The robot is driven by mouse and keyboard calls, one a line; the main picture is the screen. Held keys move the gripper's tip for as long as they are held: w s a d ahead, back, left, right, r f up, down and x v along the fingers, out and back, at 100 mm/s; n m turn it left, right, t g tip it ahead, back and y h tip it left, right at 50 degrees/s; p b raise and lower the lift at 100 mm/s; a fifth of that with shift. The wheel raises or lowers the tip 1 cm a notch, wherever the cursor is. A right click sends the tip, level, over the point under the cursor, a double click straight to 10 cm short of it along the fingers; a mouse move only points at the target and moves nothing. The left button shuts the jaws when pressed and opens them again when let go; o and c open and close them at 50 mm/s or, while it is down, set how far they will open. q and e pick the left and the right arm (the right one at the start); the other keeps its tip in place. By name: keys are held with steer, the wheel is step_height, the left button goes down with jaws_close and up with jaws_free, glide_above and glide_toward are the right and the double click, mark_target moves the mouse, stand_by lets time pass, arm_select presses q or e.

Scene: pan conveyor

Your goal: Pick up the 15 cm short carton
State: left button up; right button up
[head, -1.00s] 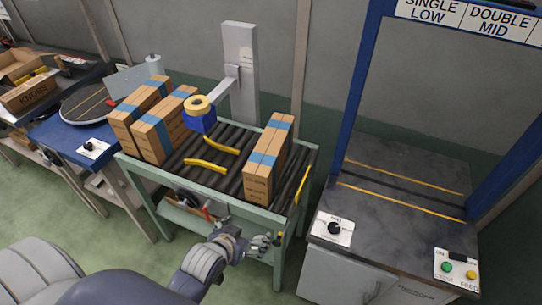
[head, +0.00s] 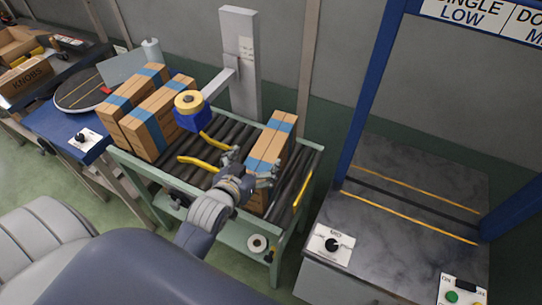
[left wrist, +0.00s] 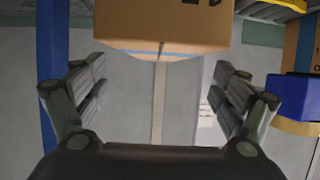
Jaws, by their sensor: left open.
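A brown carton with blue tape (head: 274,140) stands on the right part of the roller conveyor. My left gripper (head: 251,167) is open at the near end of this carton, its fingers spread to either side and partly covering the lower end. Two more taped cartons (head: 160,122) stand side by side at the conveyor's left end. I cannot read a size on any of them. My right gripper is not in view.
A blue tape dispenser with a yellow roll (head: 190,112) hangs over the conveyor, left of the carton.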

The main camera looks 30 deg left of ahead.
mark_target(266, 150)
arm_select(q)
steer(key=x, duration=0.3)
steer(key=shift+w, duration=0.1)
steer(key=shift+w+f, duration=0.15)
steer(key=shift+w, duration=0.25)
steer(key=p+x, duration=0.1)
steer(key=x, duration=0.3)
steer(key=shift+d+p, duration=0.15)
steer(key=shift+p, duration=0.15)
steer(key=shift+w+f, duration=0.2)
steer(key=shift+w, duration=0.1)
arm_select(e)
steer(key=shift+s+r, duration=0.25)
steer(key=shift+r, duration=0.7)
arm_select(q)
steer(key=shift+s, duration=0.15)
steer(key=c, duration=2.1)
jaws_close()
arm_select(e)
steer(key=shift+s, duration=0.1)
